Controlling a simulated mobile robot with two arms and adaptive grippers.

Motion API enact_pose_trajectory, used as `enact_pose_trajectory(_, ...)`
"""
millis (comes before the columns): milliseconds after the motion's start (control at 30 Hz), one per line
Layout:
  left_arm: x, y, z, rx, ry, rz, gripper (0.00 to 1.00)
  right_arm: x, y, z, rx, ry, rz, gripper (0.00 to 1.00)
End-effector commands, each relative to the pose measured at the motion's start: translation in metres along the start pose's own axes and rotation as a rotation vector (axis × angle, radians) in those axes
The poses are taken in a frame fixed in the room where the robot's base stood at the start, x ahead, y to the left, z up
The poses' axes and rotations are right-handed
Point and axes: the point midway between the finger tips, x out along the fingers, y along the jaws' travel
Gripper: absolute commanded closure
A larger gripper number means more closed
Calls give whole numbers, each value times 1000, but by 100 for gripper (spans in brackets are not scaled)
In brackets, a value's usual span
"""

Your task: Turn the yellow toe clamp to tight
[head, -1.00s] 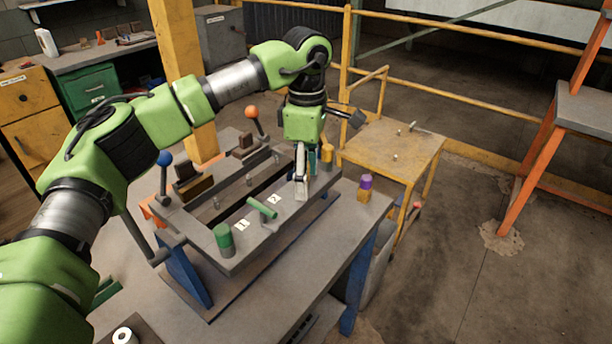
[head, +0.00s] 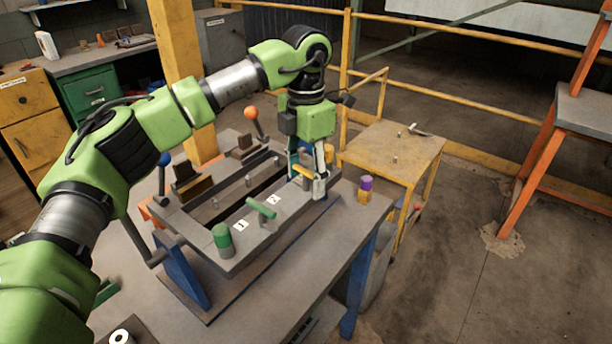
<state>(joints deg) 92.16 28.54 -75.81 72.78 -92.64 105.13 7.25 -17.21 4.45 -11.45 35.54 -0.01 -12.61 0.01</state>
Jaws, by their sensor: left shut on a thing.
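The yellow toe clamp (head: 304,171) is on the far right end of the grey fixture frame (head: 215,262). Only a small yellow part of its bar shows between my gripper's fingers. My left gripper (head: 307,182) points down over it and is shut on it, with one finger on each side. A short yellow cylinder (head: 329,153) stands just behind the right finger. How far the clamp is turned is hard to tell behind the fingers. My right gripper is not in view.
A green bar handle (head: 261,207) and a green-topped post (head: 222,237) stand on the frame's near side. Levers with blue (head: 164,159) and orange (head: 250,113) knobs rise behind. A purple-and-yellow block (head: 365,189) stands right on the grey bench (head: 315,262). A yellow cart (head: 380,146) stands beyond.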

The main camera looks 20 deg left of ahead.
Motion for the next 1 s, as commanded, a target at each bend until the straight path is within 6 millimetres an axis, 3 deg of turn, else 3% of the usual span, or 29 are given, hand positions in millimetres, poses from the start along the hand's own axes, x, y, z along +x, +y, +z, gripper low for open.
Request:
enact_pose_trajectory(300,-4,3,1,-105,-9,6,70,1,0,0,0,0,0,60)
enact_pose_trajectory(800,-4,3,1,-123,-10,6,70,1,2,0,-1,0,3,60)
enact_pose_trajectory(833,-4,3,1,-123,-10,6,41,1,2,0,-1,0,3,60)
enact_pose_trajectory(867,-4,3,1,-122,-10,7,33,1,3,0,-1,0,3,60)
enact_pose_trajectory(1000,-3,2,0,-119,-6,4,33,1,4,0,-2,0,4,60)
